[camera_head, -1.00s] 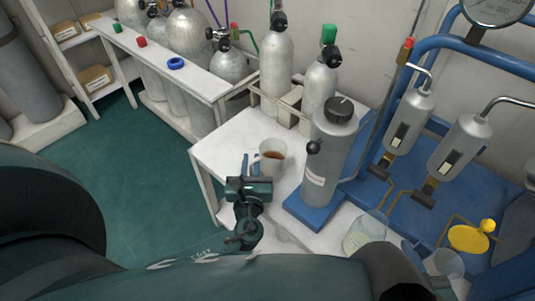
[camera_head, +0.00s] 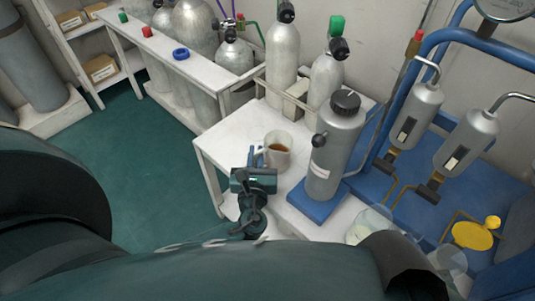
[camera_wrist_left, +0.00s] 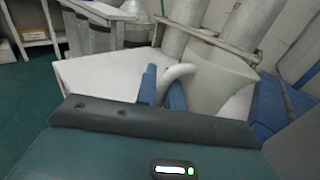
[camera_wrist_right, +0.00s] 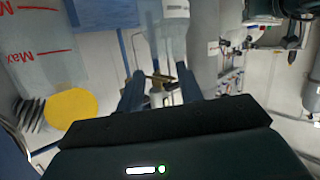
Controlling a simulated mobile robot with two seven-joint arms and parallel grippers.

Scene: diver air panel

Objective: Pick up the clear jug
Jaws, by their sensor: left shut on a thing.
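A clear vessel (camera_head: 368,222), which looks like the jug, stands right of the grey cylinder at the front; my right arm partly covers it. A second clear vessel (camera_head: 450,261) is farther right, so I cannot tell for sure which is the jug. In the right wrist view a clear wall with red "Max" marks (camera_wrist_right: 35,48) fills the upper left. My right gripper (camera_wrist_right: 160,78) is open, with nothing held between its fingers. My left gripper (camera_wrist_left: 162,75) is shut on the handle of a white mug (camera_head: 279,152) of brown drink on the white table.
A grey cylinder (camera_head: 335,145) stands on a blue base beside the mug. A yellow disc (camera_head: 472,235) and blue panel (camera_head: 405,185) are at the right. Gas bottles (camera_head: 282,65) line the back. The white table (camera_head: 222,150) is clear left of the mug.

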